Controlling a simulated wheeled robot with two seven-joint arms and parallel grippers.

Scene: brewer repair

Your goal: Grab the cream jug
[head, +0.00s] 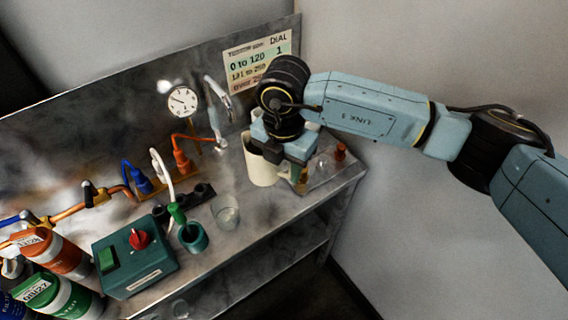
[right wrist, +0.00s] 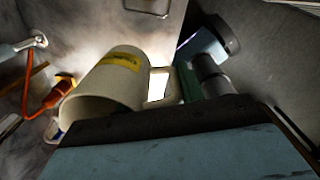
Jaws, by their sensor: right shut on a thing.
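The cream jug (head: 261,168) stands at the right end of the metal bench, under my right gripper (head: 288,152). In the right wrist view the jug (right wrist: 112,85) shows a yellow label, and its handle is on the side by the gripper. My right gripper is shut on the jug, at its handle side. The wrist hides part of the jug's rim, and the fingertips are hard to make out. My left gripper is not in view.
A clear glass (head: 226,213) and a teal cup (head: 193,237) stand left of the jug. A teal switch box (head: 135,262) and canisters (head: 53,254) are farther left. A gauge (head: 183,102) and a dial sign (head: 258,62) are on the back panel. A small red-topped item (head: 340,152) is to the right.

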